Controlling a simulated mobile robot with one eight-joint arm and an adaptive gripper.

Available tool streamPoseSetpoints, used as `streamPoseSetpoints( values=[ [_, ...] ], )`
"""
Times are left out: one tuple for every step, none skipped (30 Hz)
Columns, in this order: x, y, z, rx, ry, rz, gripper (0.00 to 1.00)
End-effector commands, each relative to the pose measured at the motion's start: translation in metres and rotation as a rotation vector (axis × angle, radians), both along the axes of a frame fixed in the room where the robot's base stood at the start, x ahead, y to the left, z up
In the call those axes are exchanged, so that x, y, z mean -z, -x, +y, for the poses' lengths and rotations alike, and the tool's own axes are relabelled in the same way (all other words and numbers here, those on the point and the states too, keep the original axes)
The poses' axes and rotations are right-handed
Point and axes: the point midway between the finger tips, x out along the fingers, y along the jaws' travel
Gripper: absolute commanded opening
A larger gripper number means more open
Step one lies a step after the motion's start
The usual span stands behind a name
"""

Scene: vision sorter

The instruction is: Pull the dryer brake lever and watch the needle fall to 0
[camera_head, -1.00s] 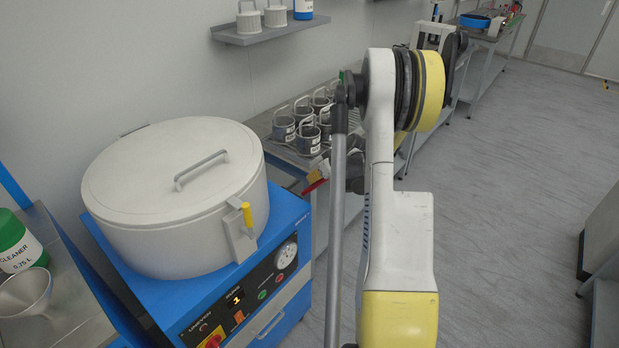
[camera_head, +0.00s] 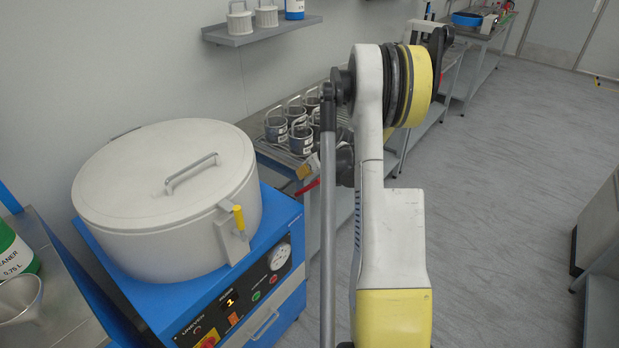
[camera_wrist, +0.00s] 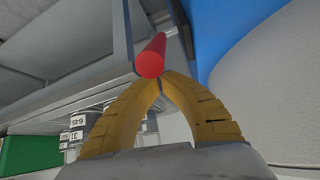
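The dryer is a white lidded drum (camera_head: 150,225) on a blue cabinet (camera_head: 185,300). Its white dial gauge (camera_head: 281,257) is on the front panel; the needle is too small to read. A red lever (camera_head: 307,187) sticks out at the cabinet's right rear side. In the wrist view its round red end (camera_wrist: 150,62) is close to the fingertips. My gripper (camera_head: 310,167) is beside the lever, partly hidden by my arm. In the wrist view the yellow fingers of my gripper (camera_wrist: 160,78) meet at their tips, with nothing seen held. Whether they touch the lever I cannot tell.
A yellow-handled latch (camera_head: 239,218) is on the drum's front. Several labelled cups (camera_head: 300,140) stand on a bench behind my gripper. A wall shelf (camera_head: 262,31) holds containers. A cleaner bottle (camera_head: 12,250) and funnel are at left.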

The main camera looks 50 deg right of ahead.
Motion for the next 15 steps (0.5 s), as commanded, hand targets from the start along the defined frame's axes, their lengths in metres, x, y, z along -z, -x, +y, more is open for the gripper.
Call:
streamPoseSetpoints(
  values=[
    [-0.011,-0.011,0.004,-0.004,0.001,-0.001,0.0],
    [-0.016,-0.009,0.004,0.0,0.002,-0.001,0.0],
    [-0.021,0.004,0.002,0.003,0.0,-0.001,0.0],
    [-0.025,0.01,0.003,0.004,0.0,-0.001,0.0],
    [-0.028,0.017,0.003,0.004,0.0,-0.002,0.0],
    [-0.033,0.025,0.002,0.004,0.001,-0.002,0.0],
    [-0.036,0.031,0.002,0.004,0.001,-0.002,0.0],
    [-0.04,0.036,0.003,0.004,0.001,-0.002,0.0],
    [-0.044,0.043,0.002,0.003,0.0,-0.002,0.0],
    [-0.046,0.048,0.002,0.003,0.0,-0.002,0.0],
    [-0.049,0.052,0.003,0.002,0.0,-0.002,0.0],
    [-0.052,0.058,0.003,0.002,0.0,-0.002,0.0],
    [-0.053,0.061,0.003,0.003,0.001,-0.003,0.0],
    [-0.055,0.064,0.002,0.003,0.001,-0.003,0.0],
    [-0.057,0.068,0.003,0.002,0.001,-0.003,0.0]
  ],
)
